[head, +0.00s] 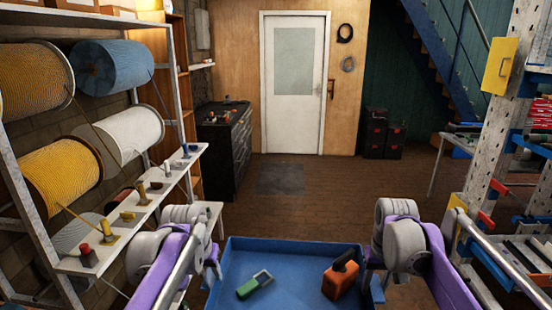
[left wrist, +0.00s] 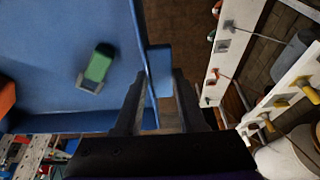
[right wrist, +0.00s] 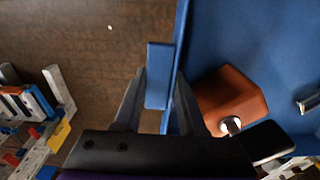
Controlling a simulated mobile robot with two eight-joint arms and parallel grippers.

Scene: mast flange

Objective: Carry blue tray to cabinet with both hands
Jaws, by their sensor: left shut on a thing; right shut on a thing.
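The blue tray (head: 295,258) is in front of me at the bottom of the head view, between my arms. A green and grey item (head: 254,284) and an orange item with a black handle (head: 340,278) lie in it. My left gripper (left wrist: 160,85) is shut on the tab at the tray's left side. My right gripper (right wrist: 158,85) is shut on the tab at its right side. In the head view my wrists partly hide both grips. A dark cabinet (head: 226,145) stands ahead on the left, with several small things on its top.
A spool rack (head: 110,140) with a ledge of small items is close on my left. A perforated metal frame (head: 490,110) and a table (head: 455,142) stand on the right. The brick floor (head: 330,195) is open towards the door (head: 295,85), with a dark mat (head: 275,178).

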